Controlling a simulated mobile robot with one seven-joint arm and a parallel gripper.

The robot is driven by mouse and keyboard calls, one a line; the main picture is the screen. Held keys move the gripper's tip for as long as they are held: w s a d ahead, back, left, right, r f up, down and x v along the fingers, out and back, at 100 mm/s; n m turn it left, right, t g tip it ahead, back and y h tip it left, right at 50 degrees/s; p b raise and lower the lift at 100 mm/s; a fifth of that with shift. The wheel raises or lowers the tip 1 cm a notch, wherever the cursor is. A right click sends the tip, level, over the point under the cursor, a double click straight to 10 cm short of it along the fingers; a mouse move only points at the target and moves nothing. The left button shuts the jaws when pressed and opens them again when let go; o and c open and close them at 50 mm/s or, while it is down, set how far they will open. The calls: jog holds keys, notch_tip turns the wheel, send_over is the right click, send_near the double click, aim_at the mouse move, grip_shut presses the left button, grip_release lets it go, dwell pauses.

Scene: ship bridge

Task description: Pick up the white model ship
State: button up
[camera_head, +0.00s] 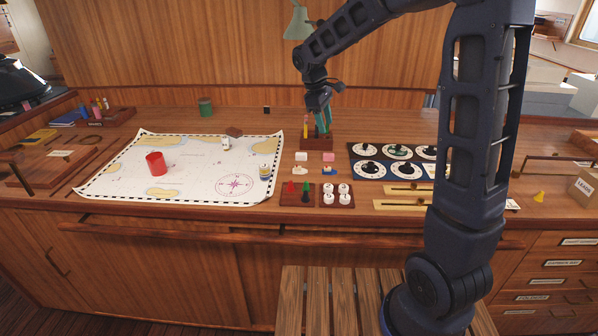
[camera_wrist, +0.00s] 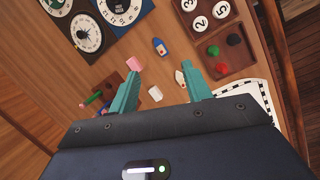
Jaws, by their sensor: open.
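The white model ship (camera_head: 300,170) is small and lies on the desk, left of a blue model ship (camera_head: 329,171) and behind a tray of coloured pegs. In the wrist view the white ship (camera_wrist: 180,78) shows between the teal fingertips, nearer the right finger. My gripper (camera_head: 322,128) is open and empty, pointing down above the desk by the pen holder, behind the ships in the head view. Its fingers also show in the wrist view (camera_wrist: 163,74), apart from the ship.
A white block (camera_head: 301,156) and a pink block (camera_head: 329,158) lie just behind the ships. The peg tray (camera_head: 297,203) and a tray of numbered discs (camera_head: 338,205) lie in front. A pen holder (camera_head: 309,140), dial panel (camera_head: 381,178) and chart (camera_head: 190,180) surround them.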

aim_at(300, 169)
jog(key=w+a+f+n+h, duration=0.1)
jog(key=a+f+n, duration=0.1)
jog(key=a+f, duration=0.35)
jog(key=w+a+f+n, duration=0.2)
jog(key=a+f+n, duration=0.15)
jog(key=a, duration=0.35)
jog(key=shift+m, duration=0.45)
jog(key=x, duration=0.7)
jog(key=s+x, duration=0.1)
jog(key=x, duration=0.2)
jog(key=shift+w+f, duration=0.1)
jog(key=shift+f, duration=0.3)
jog(key=shift+c, duration=0.2)
jog(key=c, duration=1)
